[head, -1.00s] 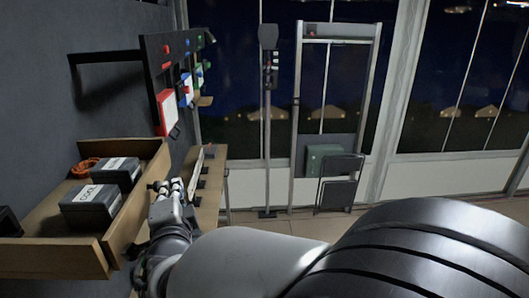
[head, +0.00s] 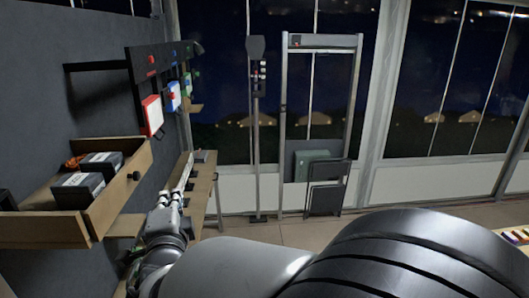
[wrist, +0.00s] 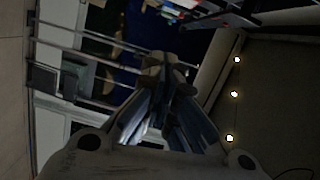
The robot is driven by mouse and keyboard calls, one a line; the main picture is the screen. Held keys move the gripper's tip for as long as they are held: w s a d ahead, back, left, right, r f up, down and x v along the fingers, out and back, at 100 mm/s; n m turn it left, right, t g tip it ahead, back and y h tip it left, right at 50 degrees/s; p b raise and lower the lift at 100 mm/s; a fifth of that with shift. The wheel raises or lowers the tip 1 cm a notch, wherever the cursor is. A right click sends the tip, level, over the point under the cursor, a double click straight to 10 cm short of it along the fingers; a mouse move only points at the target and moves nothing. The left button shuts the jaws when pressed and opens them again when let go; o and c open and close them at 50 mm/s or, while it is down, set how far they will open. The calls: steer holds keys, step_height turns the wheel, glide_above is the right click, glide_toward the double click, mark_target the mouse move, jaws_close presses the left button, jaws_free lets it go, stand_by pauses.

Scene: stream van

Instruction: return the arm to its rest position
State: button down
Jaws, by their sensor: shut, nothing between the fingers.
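My gripper (head: 172,197) shows in the head view at the end of my arm, in the lower left. Its fingers are together with nothing between them. It is in front of the narrow wooden shelf (head: 201,190) and to the right of the open drawer; I cannot tell the exact gap. In the wrist view my gripper (wrist: 166,72) points away from the camera, with its fingertips close together. The picture there is dark and tilted, with windows and a row of small lights behind. My arm's large links hide the lower middle of the head view.
An open wooden drawer (head: 118,200) with dark labelled boxes (head: 78,190) juts out at left. A wall panel (head: 133,72) carries red, blue and green items. A metal frame (head: 356,110), a folded chair (head: 325,190) and a pole (head: 257,150) stand by the windows. Floor at centre is clear.

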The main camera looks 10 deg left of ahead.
steer(key=w+d+f+m+h+b, duration=0.25)
steer(key=d+m+h+b, duration=0.2)
steer(key=d+m, duration=0.5)
steer(key=w+d+f+m+h+b, duration=0.1)
steer(key=d+f+m+h+b, duration=0.35)
steer(key=d, duration=0.75)
steer(key=s+d+f+m+g+h+b, duration=0.2)
steer(key=s+d+f+m+g, duration=0.15)
steer(key=d+m, duration=0.45)
steer(key=s+d+f+m+g+h+b, duration=0.2)
steer(key=d+f+m, duration=0.2)
steer(key=d+m, duration=0.4)
steer(key=s+d+f+m+g+b, duration=0.5)
steer(key=s+d+f+m+b, duration=0.35)
steer(key=s+f+m, duration=0.4)
steer(key=s+a+f+m+y+b, duration=0.2)
steer(key=s+f+m, duration=0.3)
steer(key=m, duration=0.3)
steer(key=s+a+f+m+y+b, duration=0.3)
steer(key=s+f+m+y+b, duration=0.1)
steer(key=m, duration=0.5)
step_height(320, 180, down, 2)
steer(key=shift+s+a+f+g+b, duration=0.1)
steer(key=shift+s+a+g+b, duration=0.05)
steer(key=shift+s+g+b, duration=0.45)
steer(key=shift+w, duration=0.1)
